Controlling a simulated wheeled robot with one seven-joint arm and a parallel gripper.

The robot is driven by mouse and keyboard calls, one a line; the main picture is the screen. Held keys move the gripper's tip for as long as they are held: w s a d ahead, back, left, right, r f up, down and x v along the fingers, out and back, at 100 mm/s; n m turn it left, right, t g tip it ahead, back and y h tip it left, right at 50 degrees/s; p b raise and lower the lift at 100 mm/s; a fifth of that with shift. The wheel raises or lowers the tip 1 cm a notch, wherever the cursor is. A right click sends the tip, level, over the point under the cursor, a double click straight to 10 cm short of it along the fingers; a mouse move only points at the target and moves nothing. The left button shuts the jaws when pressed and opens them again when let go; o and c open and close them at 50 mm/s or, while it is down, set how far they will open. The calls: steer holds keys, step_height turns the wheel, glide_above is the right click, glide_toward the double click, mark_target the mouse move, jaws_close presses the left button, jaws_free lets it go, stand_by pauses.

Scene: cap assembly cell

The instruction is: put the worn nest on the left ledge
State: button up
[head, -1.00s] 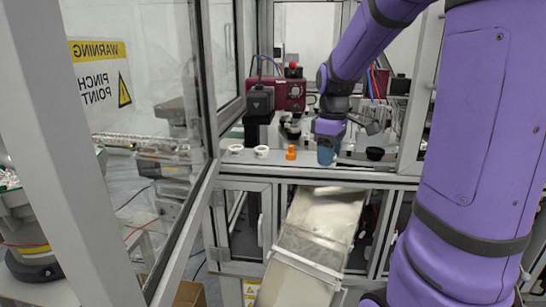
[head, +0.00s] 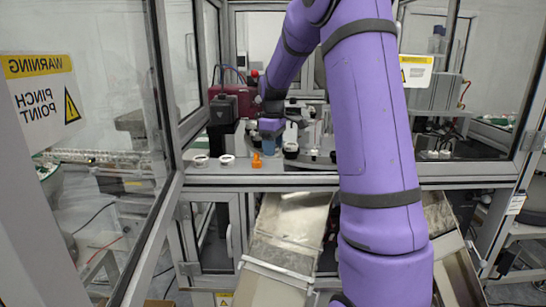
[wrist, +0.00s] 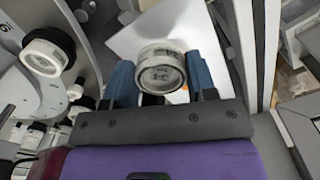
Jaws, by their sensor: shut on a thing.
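My gripper (wrist: 161,78) is shut on a round, grey-white, cup-like nest (wrist: 161,70), which sits between the two blue fingers in the wrist view. Its open end shows a dull, greyish inside. In the head view my gripper (head: 269,146) is above the front ledge (head: 215,176), just right of and behind an orange piece (head: 256,160). The held nest cannot be made out there. Two white rings (head: 200,161) (head: 227,160) stand on the ledge's left part.
The machine with a dark red block (head: 228,82) is behind. A glass panel and its post (head: 165,90) close off the left. A metal chute (head: 285,235) slopes down below the ledge.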

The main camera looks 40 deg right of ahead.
steer(key=shift+f, duration=1.65)
steer(key=shift+f, duration=0.15)
steer(key=o, duration=0.9)
